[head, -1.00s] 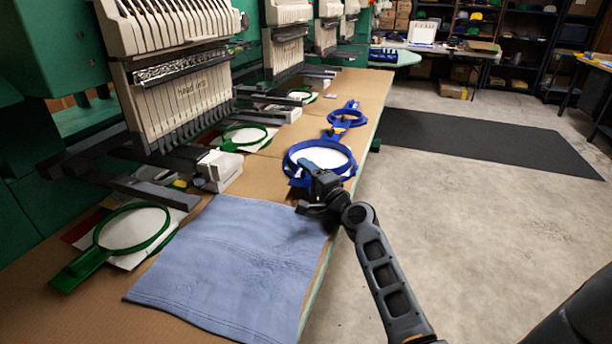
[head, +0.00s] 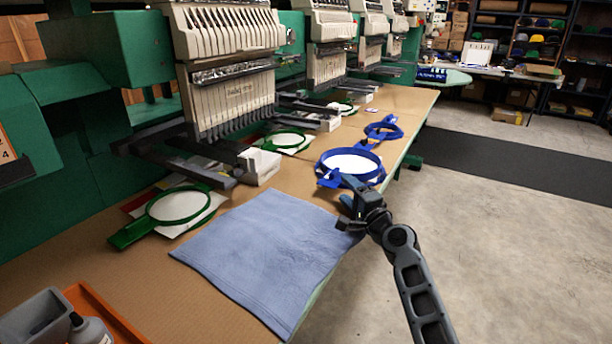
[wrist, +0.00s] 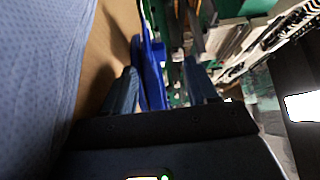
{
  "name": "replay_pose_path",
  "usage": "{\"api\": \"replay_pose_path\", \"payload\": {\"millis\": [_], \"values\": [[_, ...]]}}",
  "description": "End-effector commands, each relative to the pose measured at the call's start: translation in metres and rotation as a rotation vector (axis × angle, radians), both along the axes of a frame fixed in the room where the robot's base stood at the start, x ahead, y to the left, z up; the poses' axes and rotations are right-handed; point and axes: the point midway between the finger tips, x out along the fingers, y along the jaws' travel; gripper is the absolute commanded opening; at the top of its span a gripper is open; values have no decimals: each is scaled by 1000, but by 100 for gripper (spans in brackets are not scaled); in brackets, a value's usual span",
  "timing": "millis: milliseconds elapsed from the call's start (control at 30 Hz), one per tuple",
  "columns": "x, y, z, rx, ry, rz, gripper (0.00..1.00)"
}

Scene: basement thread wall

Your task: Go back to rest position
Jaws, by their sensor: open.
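My gripper (head: 346,196) is open and empty. It is over the table's front edge, at the right side of the blue cloth and just on the near side of a large blue hoop (head: 322,166) with a white inside. In the wrist view, the two fingers of my gripper (wrist: 160,88) stand apart, with a blue hoop part (wrist: 152,70) showing beyond and between them. I cannot tell from these views how far the fingertips are from the hoop.
Blue cloth (head: 265,245) lies flat on the brown table (head: 140,280). Green hoops (head: 180,206) lie along the embroidery machine (head: 235,100). A smaller blue hoop (head: 383,131) lies farther back. An orange tray (head: 105,318) is at lower left. Floor (head: 500,250) at right is clear.

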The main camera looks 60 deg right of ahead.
Motion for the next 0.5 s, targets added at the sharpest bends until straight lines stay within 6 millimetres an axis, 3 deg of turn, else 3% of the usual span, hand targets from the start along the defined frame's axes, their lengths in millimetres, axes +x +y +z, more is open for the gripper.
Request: {"api": "replay_pose_path", "payload": {"millis": [33,500], "values": [[-2,2,-11,10,15,2,58],[-1,2,-3,11,13,3,58]]}}
